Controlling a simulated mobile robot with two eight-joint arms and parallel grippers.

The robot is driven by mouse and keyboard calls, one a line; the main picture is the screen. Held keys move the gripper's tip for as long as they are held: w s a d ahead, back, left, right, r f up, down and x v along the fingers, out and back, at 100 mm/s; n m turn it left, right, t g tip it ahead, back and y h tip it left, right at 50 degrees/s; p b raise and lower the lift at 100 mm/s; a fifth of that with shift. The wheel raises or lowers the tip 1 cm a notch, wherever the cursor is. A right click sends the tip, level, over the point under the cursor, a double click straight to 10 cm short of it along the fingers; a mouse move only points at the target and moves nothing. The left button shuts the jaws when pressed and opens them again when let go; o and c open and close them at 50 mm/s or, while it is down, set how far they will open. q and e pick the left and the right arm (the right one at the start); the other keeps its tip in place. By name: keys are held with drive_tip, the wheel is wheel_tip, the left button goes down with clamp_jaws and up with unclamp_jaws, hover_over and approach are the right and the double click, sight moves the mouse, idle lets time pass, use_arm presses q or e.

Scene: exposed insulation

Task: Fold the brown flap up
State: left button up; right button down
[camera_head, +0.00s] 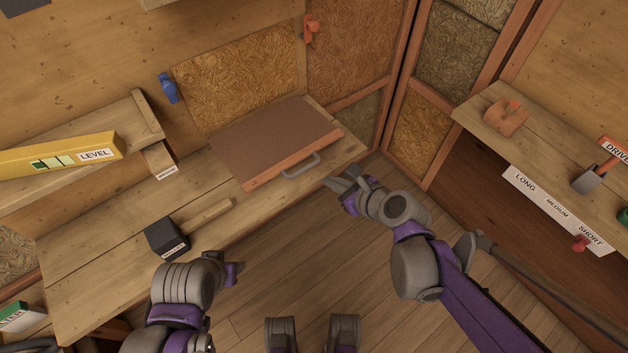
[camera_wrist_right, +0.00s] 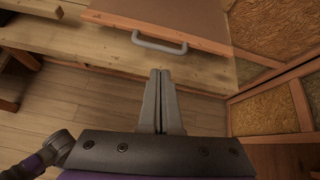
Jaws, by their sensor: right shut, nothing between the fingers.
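The brown flap (camera_head: 270,134) lies flat on the wooden bench, with an orange-brown wooden front edge and a grey handle (camera_head: 301,166) on that edge. In the right wrist view the flap (camera_wrist_right: 190,14) and its handle (camera_wrist_right: 159,43) show beyond my fingertips. My right gripper (camera_head: 335,183) is shut and empty, a little right of and below the handle, apart from it. In the right wrist view my right gripper (camera_wrist_right: 160,75) has its two fingers together. My left gripper (camera_head: 239,268) is over the floor in front of the bench; its finger opening is unclear.
A black-headed mallet (camera_head: 168,239) lies on the bench (camera_head: 100,255) left of the flap. A yellow level (camera_head: 60,155) rests on a raised shelf at the left. A shelf (camera_head: 545,140) with tools stands at the right. The floor (camera_head: 290,255) before the bench is clear.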

sight(311, 184)
drive_tip(key=shift+m, duration=0.9)
drive_tip(key=b+x, duration=0.1)
drive_tip(key=x, duration=0.2)
drive_tip(key=b+x, duration=0.1)
drive_tip(key=x, duration=0.3)
drive_tip(key=f+x, duration=0.1)
drive_tip(key=x, duration=0.2)
drive_tip(key=shift+s+f+b, duration=0.1)
drive_tip(key=shift+s+b, duration=0.05)
drive_tip(key=shift+b, duration=0.25)
drive_tip(key=shift+d+r, duration=0.15)
drive_tip(key=shift+r, duration=0.05)
